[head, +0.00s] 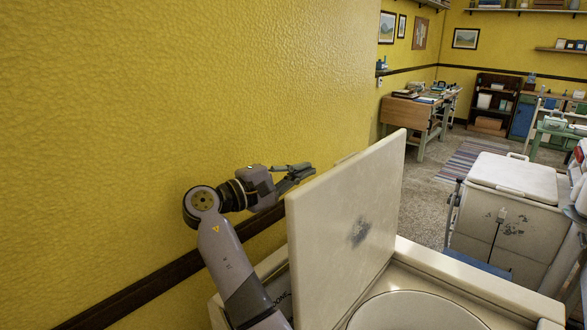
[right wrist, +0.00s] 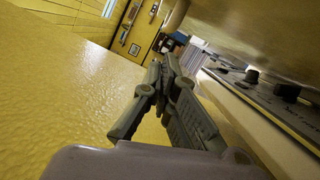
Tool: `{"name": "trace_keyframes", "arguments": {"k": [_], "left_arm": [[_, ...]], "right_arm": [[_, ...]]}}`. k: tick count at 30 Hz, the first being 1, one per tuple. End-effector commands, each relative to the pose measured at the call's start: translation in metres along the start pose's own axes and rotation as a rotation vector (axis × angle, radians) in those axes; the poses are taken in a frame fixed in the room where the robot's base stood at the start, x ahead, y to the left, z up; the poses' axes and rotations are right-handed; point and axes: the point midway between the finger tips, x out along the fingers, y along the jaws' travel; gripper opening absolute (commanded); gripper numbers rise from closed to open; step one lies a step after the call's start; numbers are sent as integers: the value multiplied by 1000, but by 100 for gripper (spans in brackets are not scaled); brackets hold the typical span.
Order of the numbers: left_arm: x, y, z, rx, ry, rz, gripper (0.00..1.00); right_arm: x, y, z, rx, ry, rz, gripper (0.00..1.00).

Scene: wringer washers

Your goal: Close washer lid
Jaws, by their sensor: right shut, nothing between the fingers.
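The washer lid (head: 350,225) is a white panel standing raised, nearly upright, over the near washer (head: 450,275). The washer's round tub opening (head: 415,312) shows uncovered at the bottom of the head view. My right gripper (head: 304,172) is shut and empty, behind the lid near its upper left edge, between the lid and the yellow wall. I cannot tell whether it touches the lid. In the right wrist view the closed fingers (right wrist: 165,72) point away from the camera, with a pale panel overhead that looks like the lid. My left gripper is not in view.
The yellow wall (head: 180,90) runs close along the left of my right arm. Behind the lid, a panel with dark knobs (right wrist: 285,92) shows in the right wrist view. A second white washer (head: 510,215) stands at the right, with open floor (head: 425,205) between.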

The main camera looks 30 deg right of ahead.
Motion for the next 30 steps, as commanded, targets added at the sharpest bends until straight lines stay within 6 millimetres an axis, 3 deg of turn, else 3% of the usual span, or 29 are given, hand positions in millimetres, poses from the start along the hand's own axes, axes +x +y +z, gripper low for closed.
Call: {"name": "trace_keyframes", "arguments": {"k": [3, 10, 30], "left_arm": [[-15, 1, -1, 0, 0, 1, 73], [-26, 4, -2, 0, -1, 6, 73], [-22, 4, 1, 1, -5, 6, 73]], "right_arm": [[24, 4, 2, -3, -3, 0, 0], [52, 2, 1, -1, 0, 1, 0], [68, 1, 2, 31, 0, -8, 0]]}}
